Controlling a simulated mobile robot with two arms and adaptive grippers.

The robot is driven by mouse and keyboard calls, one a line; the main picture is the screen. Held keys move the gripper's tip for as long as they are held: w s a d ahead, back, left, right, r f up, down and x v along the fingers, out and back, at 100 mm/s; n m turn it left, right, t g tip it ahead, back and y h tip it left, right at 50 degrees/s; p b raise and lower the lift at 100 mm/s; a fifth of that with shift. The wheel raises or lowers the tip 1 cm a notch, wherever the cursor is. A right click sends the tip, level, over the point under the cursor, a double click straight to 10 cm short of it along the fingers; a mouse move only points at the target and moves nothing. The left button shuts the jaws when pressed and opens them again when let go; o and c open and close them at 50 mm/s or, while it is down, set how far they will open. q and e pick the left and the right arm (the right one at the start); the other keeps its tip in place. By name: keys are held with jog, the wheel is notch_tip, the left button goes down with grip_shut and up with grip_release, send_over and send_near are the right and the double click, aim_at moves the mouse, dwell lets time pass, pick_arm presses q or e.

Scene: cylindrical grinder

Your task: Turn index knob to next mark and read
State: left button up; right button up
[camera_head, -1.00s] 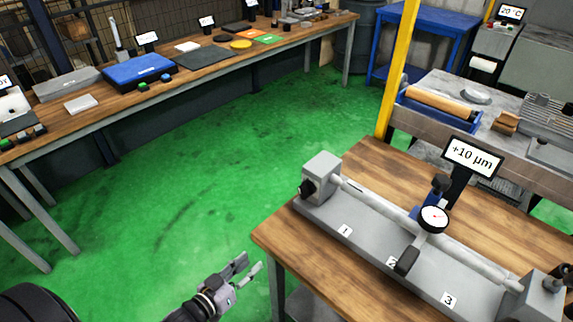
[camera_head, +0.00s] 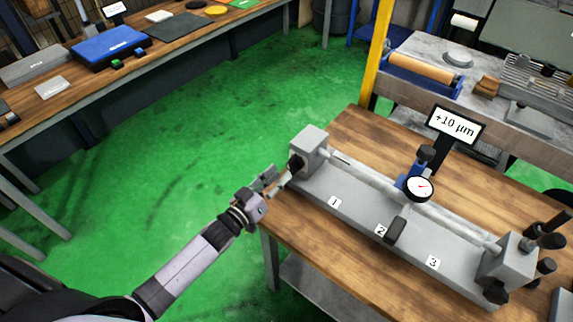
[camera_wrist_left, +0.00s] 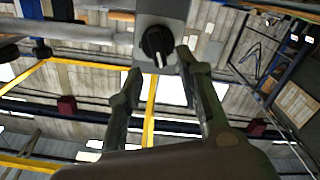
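The black index knob (camera_head: 296,162) sits on the left face of the grey headstock (camera_head: 312,142) of the bench fixture. In the left wrist view the knob (camera_wrist_left: 157,43) shows a white pointer line directed down and slightly right. My left gripper (camera_head: 273,179) is open and empty, just left of the knob. In the wrist view its fingertips (camera_wrist_left: 160,66) lie either side of and just short of the knob, with no clear contact. The dial gauge (camera_head: 419,189) has a red needle. The display (camera_head: 454,125) reads +10 µm. My right gripper is not in view.
A shaft (camera_head: 375,182) spans the fixture to the tailstock (camera_head: 508,260). Labels 1, 2 and 3 mark the base, with a black handle (camera_head: 396,230) near 2. A yellow post (camera_head: 377,50) stands behind the wooden table (camera_head: 350,262). Green floor to the left is clear.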

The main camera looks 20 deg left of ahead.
aim_at(288, 167)
pick_arm(q)
jog(key=shift+x, duration=2.2)
grip_shut()
